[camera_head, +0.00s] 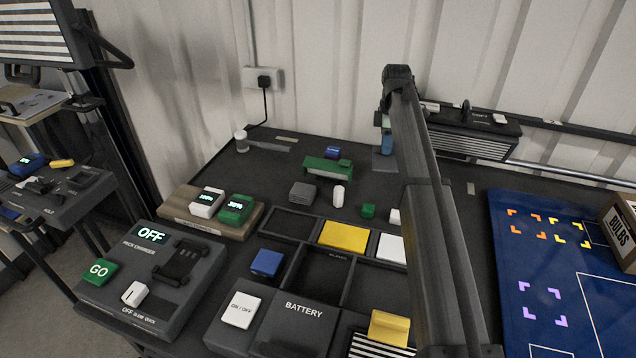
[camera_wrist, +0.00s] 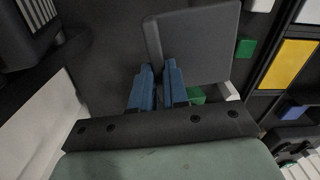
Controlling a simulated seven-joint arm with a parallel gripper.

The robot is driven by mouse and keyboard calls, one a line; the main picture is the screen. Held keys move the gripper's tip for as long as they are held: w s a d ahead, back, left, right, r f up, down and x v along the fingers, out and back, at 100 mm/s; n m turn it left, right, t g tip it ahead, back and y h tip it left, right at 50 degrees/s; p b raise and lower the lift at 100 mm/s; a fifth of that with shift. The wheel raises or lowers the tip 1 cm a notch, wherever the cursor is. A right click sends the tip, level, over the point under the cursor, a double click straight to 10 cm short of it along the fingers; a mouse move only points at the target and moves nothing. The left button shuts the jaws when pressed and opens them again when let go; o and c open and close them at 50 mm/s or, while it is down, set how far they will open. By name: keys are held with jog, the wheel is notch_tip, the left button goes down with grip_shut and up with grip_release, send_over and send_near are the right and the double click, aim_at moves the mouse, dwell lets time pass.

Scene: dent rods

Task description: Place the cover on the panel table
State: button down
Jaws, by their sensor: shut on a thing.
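My gripper (camera_wrist: 160,85), with blue fingers, is shut on the edge of a flat dark grey plate (camera_wrist: 200,42), which looks like the cover. The plate extends up and to the right from the fingers in the wrist view. In the head view my gripper (camera_head: 386,130) is toward the back of the dark panel table (camera_head: 235,172), partly hidden by my arm. What I take for the plate (camera_head: 382,163) shows just below the fingers there. I cannot tell whether it touches the table.
Compartments with a yellow panel (camera_head: 343,236) and a white panel (camera_head: 391,248) lie in front. A green block (camera_head: 327,169), grey block (camera_head: 302,192) and white cylinder (camera_head: 338,196) stand left of my gripper. A striped dark box (camera_head: 468,137) is at back right. A blue mat (camera_head: 545,265) lies right.

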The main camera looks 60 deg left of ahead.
jog(key=shift+m, duration=1)
jog(key=shift+f, duration=0.15)
notch_tip(320, 180, down, 10)
jog(key=shift+r, duration=0.15)
jog(key=c, duration=1.1)
grip_release()
notch_tip(320, 180, up, 12)
